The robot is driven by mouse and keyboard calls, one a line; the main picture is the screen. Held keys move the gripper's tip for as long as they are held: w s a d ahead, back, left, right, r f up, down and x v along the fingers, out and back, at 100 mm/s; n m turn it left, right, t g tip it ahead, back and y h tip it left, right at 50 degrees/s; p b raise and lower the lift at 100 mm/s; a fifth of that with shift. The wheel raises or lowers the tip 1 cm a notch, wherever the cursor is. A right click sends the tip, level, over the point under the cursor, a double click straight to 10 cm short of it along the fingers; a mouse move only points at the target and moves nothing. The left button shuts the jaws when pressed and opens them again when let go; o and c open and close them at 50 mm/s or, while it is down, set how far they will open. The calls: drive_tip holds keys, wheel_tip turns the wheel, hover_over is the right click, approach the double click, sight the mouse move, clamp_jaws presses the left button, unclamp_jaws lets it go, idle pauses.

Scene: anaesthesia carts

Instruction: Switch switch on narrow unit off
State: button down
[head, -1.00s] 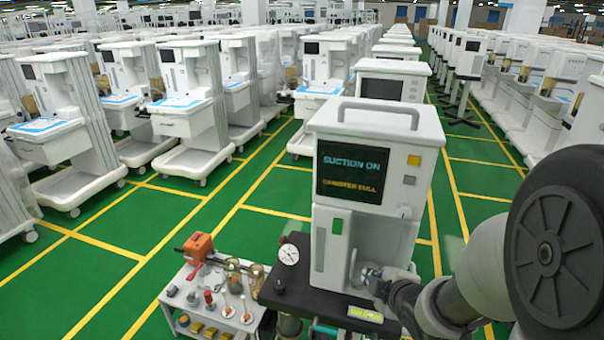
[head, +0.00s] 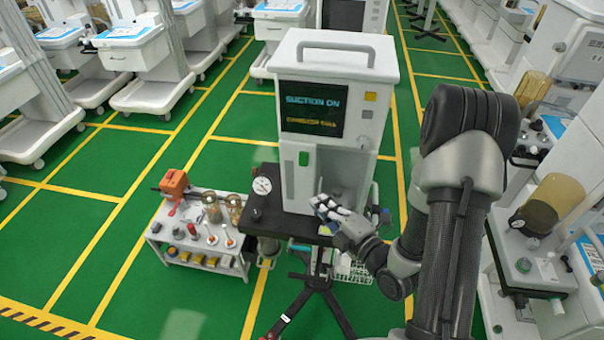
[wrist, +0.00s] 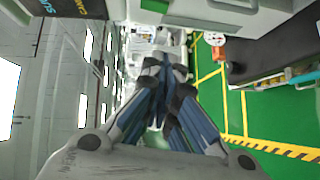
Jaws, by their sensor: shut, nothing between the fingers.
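The narrow unit (head: 340,190) is a tall white box with a top handle. Its dark screen (head: 313,108) reads "SUCTION ON" with a yellow line below. A green rectangular piece (head: 303,158), which looks like the switch, sits on the front below the screen. A green patch (wrist: 153,5) at the top edge of the wrist view may be the same piece. My gripper (head: 319,203) is in front of the unit's lower front, below and right of the green piece. Its fingers (wrist: 165,70) are together and empty. I cannot tell whether they touch the unit.
The unit stands on a black shelf (head: 270,215) with a round gauge (head: 262,186). A small white cart (head: 195,245) with an orange device (head: 174,186) and jars is at left. Other machines (head: 565,200) stand close at right. Green floor is open at the lower left.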

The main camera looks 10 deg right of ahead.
sight(304, 159)
drive_tip(key=w+d+b+x, duration=0.1)
drive_tip(key=d+b+x, duration=0.1)
drive_tip(key=b+x, duration=1)
drive_tip(key=shift+w+f, duration=0.2)
drive_tip(key=shift+w, duration=0.25)
drive_tip(key=shift+d, duration=0.2)
